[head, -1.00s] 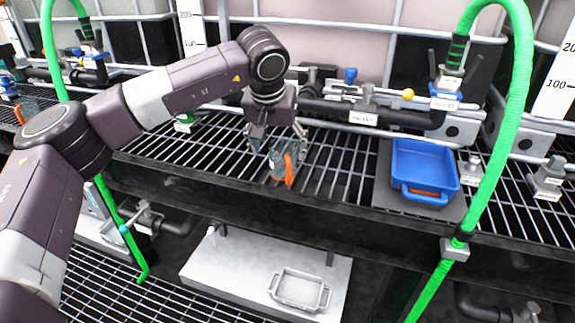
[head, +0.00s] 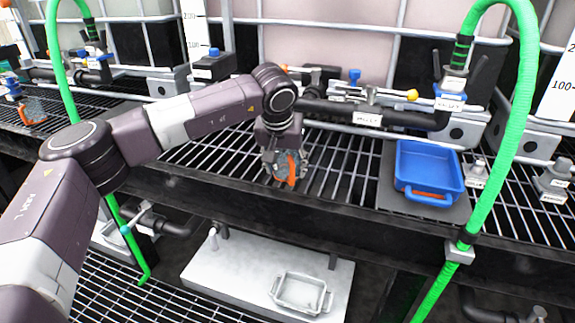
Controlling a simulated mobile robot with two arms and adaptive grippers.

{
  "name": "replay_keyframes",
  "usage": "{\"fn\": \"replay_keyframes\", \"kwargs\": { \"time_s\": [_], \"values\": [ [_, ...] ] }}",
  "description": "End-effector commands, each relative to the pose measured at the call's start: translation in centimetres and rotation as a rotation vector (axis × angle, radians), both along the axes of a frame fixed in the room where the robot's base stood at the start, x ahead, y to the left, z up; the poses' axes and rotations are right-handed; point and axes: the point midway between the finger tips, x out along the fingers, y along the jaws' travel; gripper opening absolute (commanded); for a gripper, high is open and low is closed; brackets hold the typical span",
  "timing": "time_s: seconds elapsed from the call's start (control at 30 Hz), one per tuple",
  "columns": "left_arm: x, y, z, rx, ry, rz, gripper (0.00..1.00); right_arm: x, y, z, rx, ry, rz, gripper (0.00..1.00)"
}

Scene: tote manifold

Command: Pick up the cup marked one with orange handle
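A clear grey cup with an orange handle (head: 291,171) stands on the black grating near its front edge. The handle faces me, and no number on the cup is legible. My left gripper (head: 285,163) is lowered over this cup from above, with its fingers at the cup's two sides. I cannot tell whether the fingers press on it. Another cup with an orange handle (head: 33,117) stands on the grating at the far left. Its mark is too small to read. My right gripper is not in view.
Pipes with a yellow-knobbed valve (head: 411,95) run behind the cup. Green hoses (head: 515,120) rise at left and right. A pale lower shelf (head: 215,270) holds a metal tray (head: 300,291).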

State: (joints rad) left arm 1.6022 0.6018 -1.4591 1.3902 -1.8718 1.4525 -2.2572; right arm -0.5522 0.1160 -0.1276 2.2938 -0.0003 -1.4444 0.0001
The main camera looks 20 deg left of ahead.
Motion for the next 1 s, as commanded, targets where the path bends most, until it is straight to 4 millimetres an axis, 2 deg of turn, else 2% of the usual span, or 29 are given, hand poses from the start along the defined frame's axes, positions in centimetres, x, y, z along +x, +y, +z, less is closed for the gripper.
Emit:
{"fn": "replay_keyframes", "kwargs": {
  "time_s": [0.03,0.23,0.47,0.67,0.87,1.0],
  "values": [
    [0.0,0.0,0.0,0.0,0.0,0.0,0.43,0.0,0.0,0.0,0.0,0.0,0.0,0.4],
    [0.0,0.0,0.1,0.0,-0.001,0.0,0.23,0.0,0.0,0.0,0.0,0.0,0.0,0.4],
    [0.0,0.0,0.1,-0.001,-0.001,0.0,0.23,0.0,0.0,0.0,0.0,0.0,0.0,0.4],
    [0.1,-0.1,1.5,-0.002,-0.003,-0.001,0.23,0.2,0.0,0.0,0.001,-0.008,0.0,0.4],
    [0.1,-0.1,5.3,-0.002,-0.005,0.0,0.23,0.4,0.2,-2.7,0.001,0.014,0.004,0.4],
    [0.1,-0.1,9.7,-0.003,-0.006,0.001,0.23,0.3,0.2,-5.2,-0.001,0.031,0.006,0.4]
  ]
}}
